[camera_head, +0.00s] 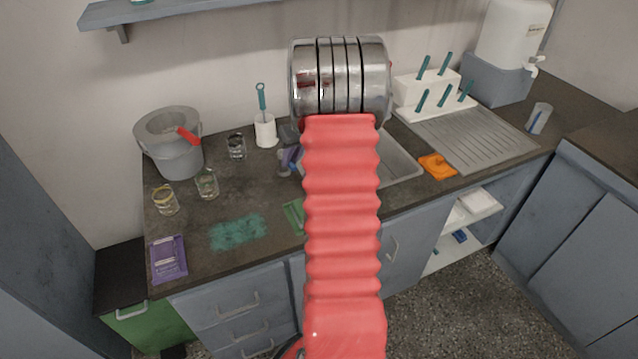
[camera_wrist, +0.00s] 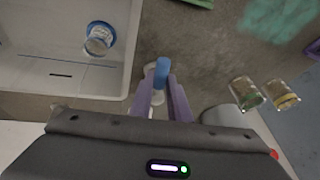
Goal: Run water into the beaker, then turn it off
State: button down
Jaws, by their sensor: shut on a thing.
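In the wrist view, my gripper (camera_wrist: 163,88) has its two purple fingers closed around a short blue handle (camera_wrist: 162,70) with pale grey parts next to it, at the sink's edge. It looks like the tap's lever. In the head view, my gripper (camera_head: 292,157) shows only partly beside my red arm, and the handle is hard to make out. A clear beaker with a blue rim (camera_wrist: 98,38) stands in the pale sink basin (camera_wrist: 60,72), left of the gripper. I cannot make out a water stream or the water level. My arm covers much of the sink (camera_head: 402,168) in the head view.
Several glasses (camera_head: 206,184), a grey bucket (camera_head: 175,150) and a brush in a white holder (camera_head: 265,131) stand left of the sink. An orange cloth (camera_head: 437,166) lies at its front right. A drainboard (camera_head: 475,138) and white dispenser (camera_head: 514,38) are to the right.

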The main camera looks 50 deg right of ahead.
jog(key=shift+w+a+m, duration=0.1)
jog(key=shift+a+m, duration=0.15)
jog(key=shift+m, duration=0.05)
jog(key=shift+w+a+m+h, duration=0.15)
jog(key=shift+a+m+h, duration=0.1)
jog(key=shift+m+h, duration=0.25)
dwell(0.5)
jog(key=c, duration=1.6)
grip_release()
jog(key=shift+s+r, duration=0.25)
jog(key=shift+r, duration=0.2)
jog(key=v, duration=1.2)
jog(key=shift+s+d+r, duration=0.1)
jog(key=shift+r, duration=0.25)
